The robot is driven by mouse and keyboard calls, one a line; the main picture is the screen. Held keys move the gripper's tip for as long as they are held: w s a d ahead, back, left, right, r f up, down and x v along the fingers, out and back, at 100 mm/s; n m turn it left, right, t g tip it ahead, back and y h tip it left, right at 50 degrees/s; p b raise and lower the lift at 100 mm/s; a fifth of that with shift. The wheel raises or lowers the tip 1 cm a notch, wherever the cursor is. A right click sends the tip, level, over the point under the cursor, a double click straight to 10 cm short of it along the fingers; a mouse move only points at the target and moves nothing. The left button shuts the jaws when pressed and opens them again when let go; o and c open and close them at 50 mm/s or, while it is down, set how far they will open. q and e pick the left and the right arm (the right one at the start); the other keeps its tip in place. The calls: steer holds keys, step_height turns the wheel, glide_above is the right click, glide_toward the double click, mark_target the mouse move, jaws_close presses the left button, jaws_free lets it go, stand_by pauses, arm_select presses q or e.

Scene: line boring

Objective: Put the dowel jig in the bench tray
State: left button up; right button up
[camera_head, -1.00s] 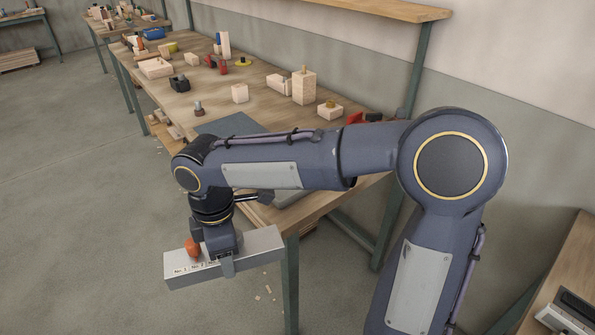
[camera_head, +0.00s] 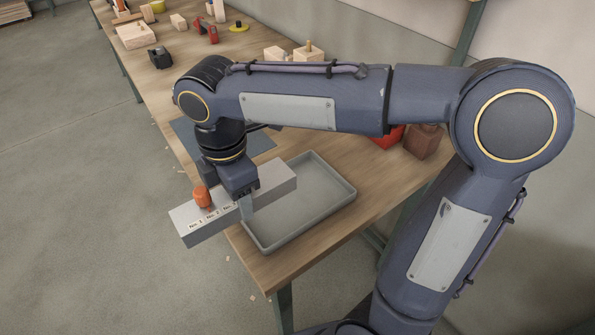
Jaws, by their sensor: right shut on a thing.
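The dowel jig (camera_head: 270,187) is a long light-grey block with an orange knob and small numbered labels on its near side. My right gripper (camera_head: 232,196) is shut on the jig around its middle, with one finger down the near face. The jig covers part of the left side of the bench tray (camera_head: 318,208) in the picture, and its left end sticks out past the bench edge. It appears held above the bench. The tray is shallow, grey and looks empty where it shows. My left gripper is not in view.
The wooden bench (camera_head: 285,262) runs to the far left. A blue-grey mat (camera_head: 262,143) lies behind the jig. A red object (camera_head: 390,137) and a brown block (camera_head: 424,141) stand right of the tray. Wooden blocks and tools stand farther back.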

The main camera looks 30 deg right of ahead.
steer(key=w+d+f, duration=0.1)
steer(key=d, duration=0.2)
steer(key=w+d+f, duration=0.1)
steer(key=d, duration=0.1)
steer(key=w+d+f, duration=0.1)
steer(key=d, duration=0.2)
steer(key=shift+w+d+f, duration=0.1)
steer(key=shift+d+f, duration=0.1)
steer(key=shift+d, duration=0.1)
glide_above(291, 199)
steer(key=f, duration=0.5)
steer(key=shift+a+f, duration=0.1)
steer(key=shift+a, duration=0.25)
steer(key=shift+d+f, duration=0.15)
steer(key=shift+f, duration=0.05)
steer(key=shift+d+f, duration=0.15)
steer(key=shift+f, duration=0.8)
steer(key=shift+d+f, duration=0.1)
steer(key=shift+f, duration=0.8)
steer(key=shift+f, duration=0.1)
steer(key=o, duration=1.7)
steer(key=shift+c, duration=0.2)
